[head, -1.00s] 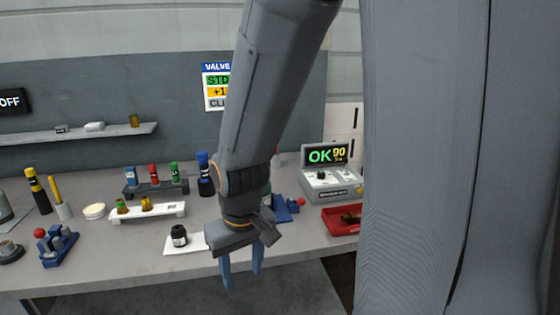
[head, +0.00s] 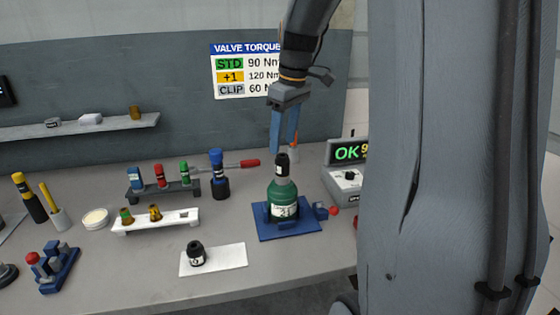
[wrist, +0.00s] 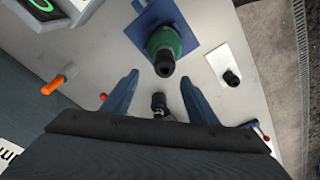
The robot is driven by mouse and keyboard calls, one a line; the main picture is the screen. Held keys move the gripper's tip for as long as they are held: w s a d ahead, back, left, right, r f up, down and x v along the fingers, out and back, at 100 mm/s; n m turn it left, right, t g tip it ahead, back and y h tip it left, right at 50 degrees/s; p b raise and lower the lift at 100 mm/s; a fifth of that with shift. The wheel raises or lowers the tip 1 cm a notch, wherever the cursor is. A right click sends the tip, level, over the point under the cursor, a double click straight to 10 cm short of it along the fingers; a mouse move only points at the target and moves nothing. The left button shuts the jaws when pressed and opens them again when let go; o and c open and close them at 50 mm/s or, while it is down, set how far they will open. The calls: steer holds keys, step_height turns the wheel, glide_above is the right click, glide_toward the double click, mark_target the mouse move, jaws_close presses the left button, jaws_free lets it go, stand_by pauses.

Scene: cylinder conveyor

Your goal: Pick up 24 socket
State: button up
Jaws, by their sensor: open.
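A black socket (head: 196,254) stands on a white sheet (head: 228,259) near the front of the bench; its small label is too small to read. It also shows in the wrist view (wrist: 231,77), to the right of the fingers. A second black socket-like piece (head: 282,166) sits on top of a green cylinder (head: 283,196); in the wrist view that piece (wrist: 164,66) lies beyond the fingertips. My gripper (head: 284,148) is open and empty, pointing down, seen just above the green cylinder's top. In the wrist view my gripper's fingers (wrist: 160,88) stand wide apart.
The green cylinder stands in a blue base (head: 262,231) with a red-knobbed clamp. A blue-topped tool (head: 219,176), a dark rack (head: 162,190) and a white rack (head: 158,222) stand to the left. An OK display unit (head: 347,178) is at right.

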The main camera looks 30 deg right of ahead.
mark_target(282, 160)
steer(key=f, duration=0.1)
steer(key=f+p, duration=0.1)
steer(key=f, duration=0.1)
steer(key=f+p, duration=0.1)
steer(key=f, duration=0.1)
steer(key=shift+s+a, duration=0.3)
steer(key=shift+s, duration=0.05)
steer(key=shift+w+f, duration=0.1)
steer(key=shift+f, duration=0.35)
steer(key=shift+c, duration=0.3)
steer(key=c, duration=1.1)
steer(key=shift+r, duration=0.1)
steer(key=shift+c, duration=0.2)
